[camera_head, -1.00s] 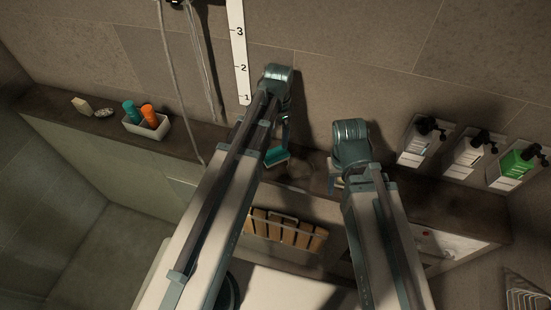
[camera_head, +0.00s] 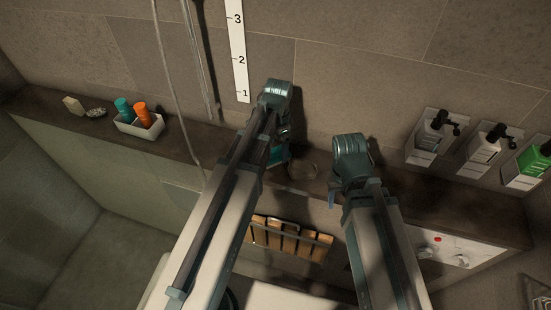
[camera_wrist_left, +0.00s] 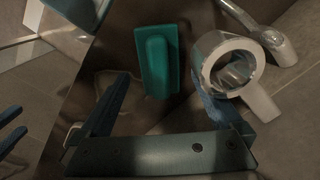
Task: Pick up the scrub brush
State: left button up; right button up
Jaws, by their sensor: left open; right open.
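The scrub brush is taken to be the teal, block-shaped object (camera_wrist_left: 158,62) lying on the dark ledge in the left wrist view. In the head view a small teal part of it (camera_head: 277,155) shows beside my left arm, which hides the rest. My left gripper (camera_wrist_left: 163,104) is open and empty, with its blue fingers on either side of the near end of the brush. The brush appears just beyond the fingertips; I cannot tell whether they touch. My right gripper (camera_head: 334,192) is open over the ledge, to the right of the brush.
A white ring-shaped fitting (camera_wrist_left: 236,66) stands close to the left gripper's right finger. A faint clear dish (camera_head: 302,170) seems to sit between the grippers. A caddy (camera_head: 138,125) with teal and orange bottles is left on the ledge (camera_head: 195,142). Wall dispensers (camera_head: 483,150) are at right.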

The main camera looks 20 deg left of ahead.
pick_arm(q)
jog(key=shift+f, duration=0.15)
grip_shut()
dwell(0.4)
dwell(1.0)
